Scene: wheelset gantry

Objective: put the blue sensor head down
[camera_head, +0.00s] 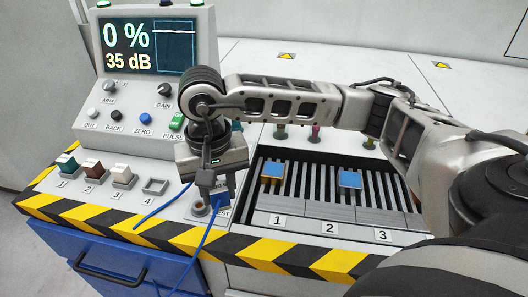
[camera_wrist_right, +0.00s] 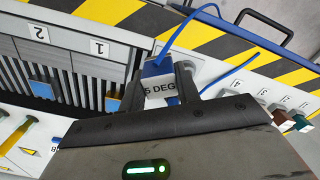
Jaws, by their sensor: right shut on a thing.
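My right gripper (camera_head: 209,188) is shut on the blue sensor head (camera_wrist_right: 160,87), which shows in the right wrist view as a blue block with a white label reading "5 DEG", partly covered by a finger. A blue cable (camera_wrist_right: 185,24) runs from it. In the head view the gripper hides most of the head, above the front of the console. Holder 4 (camera_head: 154,187), an empty square frame, is to the left of the gripper. Holders 1 to 3 carry a teal head (camera_head: 67,163), a brown head (camera_head: 93,168) and a white head (camera_head: 122,174). My left gripper is not in view.
A display console (camera_head: 150,75) stands behind the holders. A slotted tray (camera_head: 328,213) with two blue-topped pieces (camera_head: 273,170) (camera_head: 350,179) is right of the gripper. A black-yellow striped edge (camera_head: 190,238) borders the front, above a blue drawer (camera_head: 115,262). The cable hangs over this edge.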

